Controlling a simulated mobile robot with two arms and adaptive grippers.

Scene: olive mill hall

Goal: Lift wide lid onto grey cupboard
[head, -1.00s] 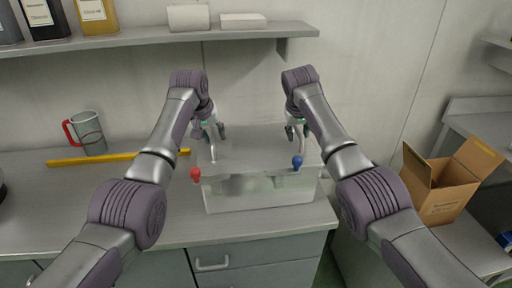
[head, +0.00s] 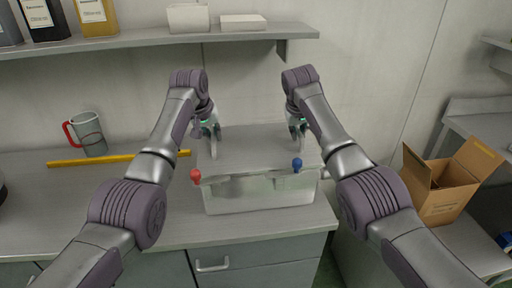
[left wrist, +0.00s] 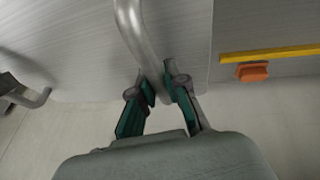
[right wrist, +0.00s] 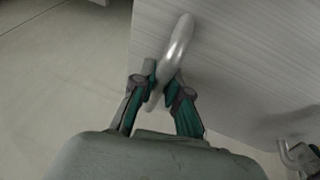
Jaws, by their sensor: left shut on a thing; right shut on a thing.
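The wide lid (head: 248,153) is a flat grey plate lying over a clear-walled container (head: 262,192) on the grey cupboard (head: 150,211). My left gripper (head: 212,136) is shut on the lid's left handle, a curved metal bar seen in the left wrist view (left wrist: 136,35). My right gripper (head: 298,132) is shut on the right handle, which shows in the right wrist view (right wrist: 178,45). A red knob (head: 195,176) and a blue knob (head: 297,165) are at the container's front corners. I cannot tell whether the lid touches the container's rim.
A yellow bar (head: 118,159) and a measuring jug with red handle (head: 88,134) are on the worktop at left. An open cardboard box (head: 437,190) stands at right. Worktop left of the container is mostly clear.

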